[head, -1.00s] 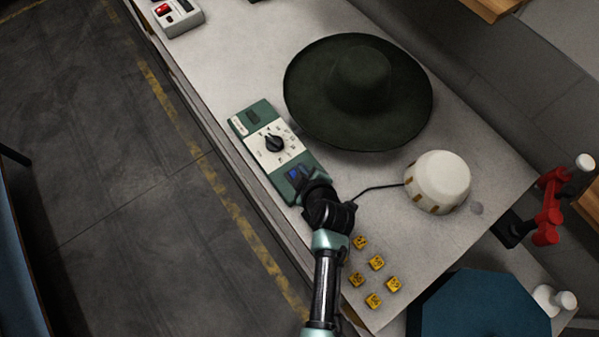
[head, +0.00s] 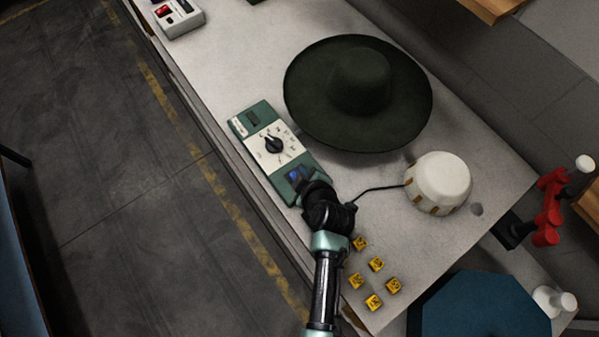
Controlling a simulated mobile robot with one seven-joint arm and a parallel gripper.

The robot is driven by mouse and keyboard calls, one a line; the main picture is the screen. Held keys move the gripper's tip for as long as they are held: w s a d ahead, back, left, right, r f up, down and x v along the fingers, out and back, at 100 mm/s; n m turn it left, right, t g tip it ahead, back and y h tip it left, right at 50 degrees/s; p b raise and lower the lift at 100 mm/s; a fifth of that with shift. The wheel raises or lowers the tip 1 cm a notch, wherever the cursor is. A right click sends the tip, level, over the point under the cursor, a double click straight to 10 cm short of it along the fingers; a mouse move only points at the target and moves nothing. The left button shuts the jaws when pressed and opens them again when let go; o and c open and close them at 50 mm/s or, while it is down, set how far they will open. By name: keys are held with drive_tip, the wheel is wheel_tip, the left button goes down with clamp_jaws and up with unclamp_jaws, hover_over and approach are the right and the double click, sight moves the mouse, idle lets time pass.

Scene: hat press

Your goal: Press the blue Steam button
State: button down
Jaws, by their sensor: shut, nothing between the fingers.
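The blue Steam button (head: 294,175) sits at the lower end of a green control box (head: 254,116) on the pale table. The box also carries a white dial plate with a black knob (head: 273,145). My gripper (head: 309,183) is shut and empty. It is right at the lower end of the box, just to the lower right of the blue button. My gripper hides part of that end of the box. I cannot tell whether the fingertips touch the button.
A dark wide-brimmed hat (head: 360,92) lies beyond the box. A white domed device (head: 438,183) with a black cable stands to the right. Several yellow cubes (head: 375,264) lie near my arm. A red clamp-like stand (head: 547,208) is at the far right.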

drive_tip(key=shift+f, duration=0.2)
idle(0.6)
drive_tip(key=shift+f+b, duration=0.25)
drive_tip(key=shift+b, duration=0.35)
drive_tip(key=shift+f+b, duration=0.55)
drive_tip(key=shift+b, duration=0.1)
idle(0.5)
drive_tip(key=shift+r, duration=0.1)
drive_tip(key=shift+r+p, duration=0.7)
drive_tip(key=shift+r, duration=0.15)
wheel_tip(320, 180, up, 5)
drive_tip(key=p, duration=0.4)
drive_tip(key=shift+r, duration=0.1)
idle(0.8)
